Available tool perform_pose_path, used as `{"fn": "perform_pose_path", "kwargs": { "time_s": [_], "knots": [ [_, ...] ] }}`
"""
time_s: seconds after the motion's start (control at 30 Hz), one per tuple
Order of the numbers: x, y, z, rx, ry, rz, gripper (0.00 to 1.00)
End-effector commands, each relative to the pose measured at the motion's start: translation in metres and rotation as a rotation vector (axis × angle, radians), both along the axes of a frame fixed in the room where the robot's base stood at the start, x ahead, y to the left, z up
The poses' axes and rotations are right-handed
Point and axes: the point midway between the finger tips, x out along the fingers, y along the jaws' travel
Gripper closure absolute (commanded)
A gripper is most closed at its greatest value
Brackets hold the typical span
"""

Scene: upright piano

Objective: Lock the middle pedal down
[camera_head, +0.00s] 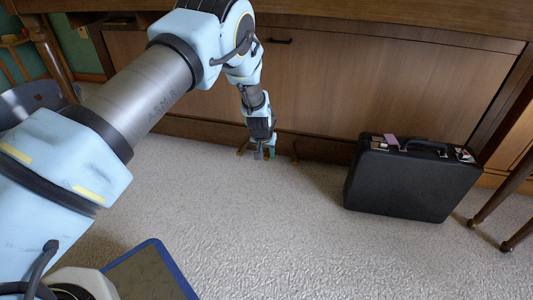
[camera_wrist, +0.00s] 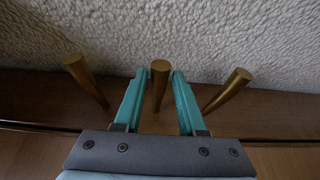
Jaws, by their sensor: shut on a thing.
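Three brass pedals stick out from the low wooden panel in the wrist view. The middle pedal (camera_wrist: 158,88) lies between the two teal fingers of my gripper (camera_wrist: 160,72), which is shut on it near its front end. The left pedal (camera_wrist: 86,82) and the right pedal (camera_wrist: 227,90) stand free outside the fingers. In the head view my gripper (camera_head: 264,153) is low at the foot of the piano and hides most of the middle pedal. I cannot tell how far the middle pedal is pressed.
A black briefcase (camera_head: 400,185) stands on the carpet (camera_head: 260,220) to the right of the pedals. Wooden legs (camera_head: 495,205) stand at the far right. A blue-edged panel (camera_head: 150,275) is at the bottom. The carpet in front of the pedals is clear.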

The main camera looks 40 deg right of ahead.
Motion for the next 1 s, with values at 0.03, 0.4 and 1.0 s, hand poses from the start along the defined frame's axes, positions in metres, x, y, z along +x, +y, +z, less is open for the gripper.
{"fn": "perform_pose_path", "kwargs": {
  "time_s": [0.03, 0.4, 1.0],
  "knots": [
    [0.000, 0.000, 0.000, 0.000, 0.000, 0.000, 1.00],
    [0.000, 0.000, 0.000, 0.000, 0.000, 0.000, 1.00],
    [-0.002, 0.002, -0.031, 0.006, 0.004, 0.000, 0.55]
  ]
}}
